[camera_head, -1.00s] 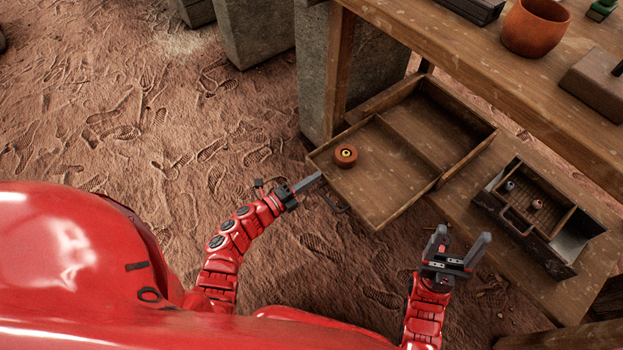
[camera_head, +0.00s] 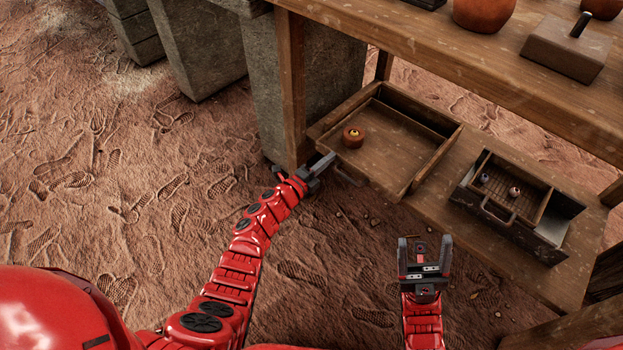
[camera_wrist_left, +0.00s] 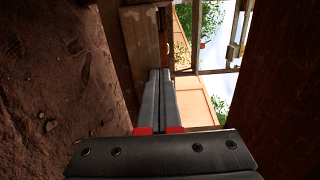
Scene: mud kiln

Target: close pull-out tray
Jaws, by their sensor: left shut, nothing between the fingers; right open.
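The wooden pull-out tray (camera_head: 385,140) sticks partly out from under the table, its front near the table's left leg. A small round orange-brown object (camera_head: 353,137) sits in it near the front left corner. The tray's handle (camera_head: 347,178) is on its front. My left gripper (camera_head: 328,160) is shut and empty, its tips at the left part of the tray front; I cannot tell if they touch. The shut fingers also show in the left wrist view (camera_wrist_left: 160,95). My right gripper (camera_head: 425,250) is open and empty, in front of the lower shelf.
The wooden table (camera_head: 450,50) overhangs the tray; its left leg (camera_head: 293,90) stands close to my left gripper. A dark metal drawer box (camera_head: 515,205) with small items sits on the lower shelf (camera_head: 575,280). Stone blocks (camera_head: 195,45) stand at the back left. The left ground is clear.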

